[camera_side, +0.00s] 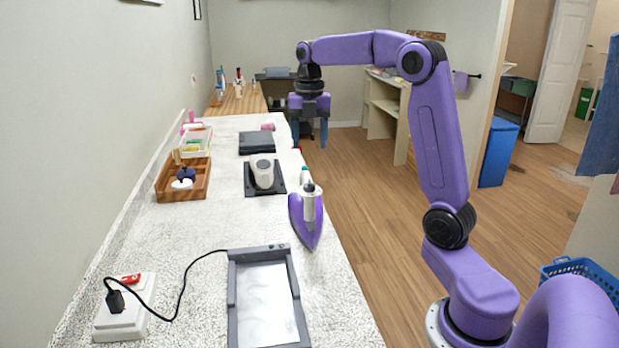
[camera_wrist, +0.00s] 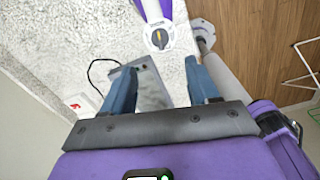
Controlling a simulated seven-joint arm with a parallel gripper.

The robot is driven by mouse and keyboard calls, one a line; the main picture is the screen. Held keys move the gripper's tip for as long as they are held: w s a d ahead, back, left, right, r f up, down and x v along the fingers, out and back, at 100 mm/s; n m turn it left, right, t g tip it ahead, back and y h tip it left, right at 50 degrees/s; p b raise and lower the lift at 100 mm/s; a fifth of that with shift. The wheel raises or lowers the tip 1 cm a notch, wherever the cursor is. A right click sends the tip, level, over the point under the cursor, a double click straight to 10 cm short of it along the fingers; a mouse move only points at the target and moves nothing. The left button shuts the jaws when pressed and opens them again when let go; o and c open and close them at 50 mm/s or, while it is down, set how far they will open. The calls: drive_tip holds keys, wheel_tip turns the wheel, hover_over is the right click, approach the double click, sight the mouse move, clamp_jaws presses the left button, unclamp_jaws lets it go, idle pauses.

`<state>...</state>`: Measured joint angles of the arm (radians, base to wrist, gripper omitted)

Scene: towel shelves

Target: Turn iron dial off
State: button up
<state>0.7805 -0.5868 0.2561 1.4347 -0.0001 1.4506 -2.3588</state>
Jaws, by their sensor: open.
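The purple and white iron (camera_side: 306,222) lies on the speckled counter near its right edge, with its pointed end toward the side camera. In the wrist view part of the iron (camera_wrist: 154,12) shows at the top, and its round dial (camera_wrist: 159,38) has a dark knob with a yellow mark. I cannot read the dial's setting. My gripper (camera_side: 310,140) is open and empty, pointing down, high above and beyond the iron. In the wrist view my gripper's (camera_wrist: 158,80) two blue fingers are spread wide, with the dial beyond the gap between them.
A grey-framed tray (camera_side: 234,315) lies in front of the iron, near a white power box (camera_side: 122,318) with a black cord. A white object on a black pad (camera_side: 250,185), a wooden box (camera_side: 163,184) and a dark case (camera_side: 257,142) stand behind. Open floor lies right.

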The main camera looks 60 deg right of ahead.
sight(309, 181)
wheel_tip(309, 181, down, 11)
drive_tip(key=shift+r, duration=0.1)
idle(0.3)
drive_tip(key=c, duration=1.1)
